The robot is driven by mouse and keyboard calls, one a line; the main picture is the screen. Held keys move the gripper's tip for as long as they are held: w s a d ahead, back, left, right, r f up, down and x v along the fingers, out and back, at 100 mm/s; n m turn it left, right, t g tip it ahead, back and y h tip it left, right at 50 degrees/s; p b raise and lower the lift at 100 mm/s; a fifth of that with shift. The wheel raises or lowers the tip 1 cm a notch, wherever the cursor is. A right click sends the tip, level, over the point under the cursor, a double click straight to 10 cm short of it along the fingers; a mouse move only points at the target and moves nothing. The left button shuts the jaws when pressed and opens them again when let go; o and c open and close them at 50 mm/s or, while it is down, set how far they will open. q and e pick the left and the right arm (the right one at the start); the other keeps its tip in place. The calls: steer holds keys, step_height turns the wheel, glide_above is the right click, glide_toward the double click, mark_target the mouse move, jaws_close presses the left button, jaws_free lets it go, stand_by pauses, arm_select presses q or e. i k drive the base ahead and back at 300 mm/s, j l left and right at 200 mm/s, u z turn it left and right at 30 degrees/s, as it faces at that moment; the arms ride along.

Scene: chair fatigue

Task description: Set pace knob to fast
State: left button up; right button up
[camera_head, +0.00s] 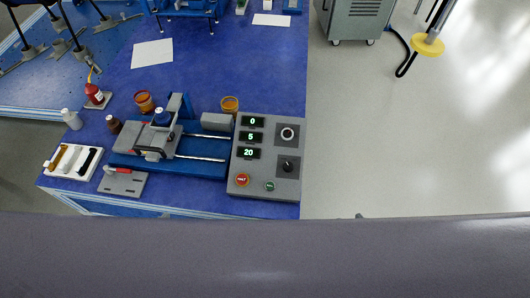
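A grey control panel (262,201) sits at the right end of the blue bench. It has two knobs: an upper knob with a pale ring (288,133) and a lower black knob (288,167), each on a dark square plate. Their labels are too small to read, so I cannot tell which is the pace knob or its setting. Three displays (250,137) beside the knobs read 0, 5 and 20. A red button (242,180) and a green button (269,186) are along the panel's front. Neither of my grippers is in view.
A testing rig with rails (205,158) stands left of the panel on the blue bench (215,75). Amber jars (144,101), a white tray (72,162) and small bottles are around it. A dark grey band (265,255) crosses the bottom. Open floor (400,150) lies right.

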mark_target(288, 167)
steer(key=i+l+z, duration=0.1)
steer(key=l+z, duration=0.25)
steer(key=i+l+z, duration=0.1)
steer(key=z, duration=0.25)
steer(key=i+l, duration=0.05)
steer(key=l, duration=0.05)
